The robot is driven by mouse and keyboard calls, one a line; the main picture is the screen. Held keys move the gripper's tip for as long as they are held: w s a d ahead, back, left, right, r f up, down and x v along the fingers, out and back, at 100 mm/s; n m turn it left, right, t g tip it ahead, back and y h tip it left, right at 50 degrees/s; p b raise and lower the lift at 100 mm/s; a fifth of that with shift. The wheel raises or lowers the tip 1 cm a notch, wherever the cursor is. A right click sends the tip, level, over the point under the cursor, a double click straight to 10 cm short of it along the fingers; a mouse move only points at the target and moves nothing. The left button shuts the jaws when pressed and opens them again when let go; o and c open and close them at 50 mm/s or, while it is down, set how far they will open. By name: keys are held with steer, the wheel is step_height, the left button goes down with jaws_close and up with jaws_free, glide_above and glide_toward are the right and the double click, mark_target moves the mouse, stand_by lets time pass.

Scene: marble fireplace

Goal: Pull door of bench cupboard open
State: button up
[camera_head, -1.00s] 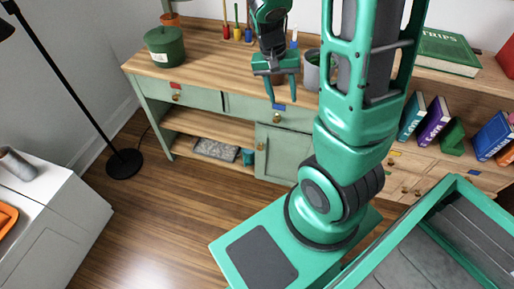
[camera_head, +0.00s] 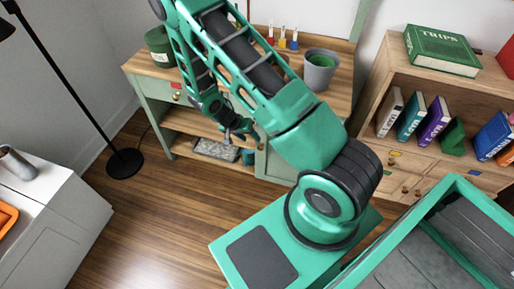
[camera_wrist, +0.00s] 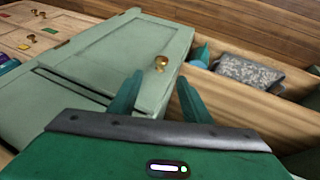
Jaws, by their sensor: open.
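The bench cupboard door is a pale green panel in the wrist view (camera_wrist: 135,50), with a round brass knob (camera_wrist: 161,63) near its edge by the open shelf. The door looks shut. In the head view, part of the door (camera_head: 277,166) shows below my arm. My gripper (camera_wrist: 160,77) is open and empty, its two fingers pointing toward the knob. The knob appears between the fingertips in the wrist view; I cannot tell how much distance is left. In the head view my gripper (camera_head: 240,132) is low in front of the bench, beside the door.
The open shelf beside the door holds a grey speckled box (camera_wrist: 248,72) and a teal object (camera_wrist: 201,56). A grey pot (camera_head: 320,70) and a green pot (camera_head: 160,46) stand on the bench top. A bookcase (camera_head: 398,168) stands to the right. The floor before the bench is clear.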

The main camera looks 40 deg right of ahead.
mark_target(259, 147)
steer(key=x, duration=1.1)
steer(key=shift+a+f, duration=0.15)
steer(key=shift+f, duration=0.2)
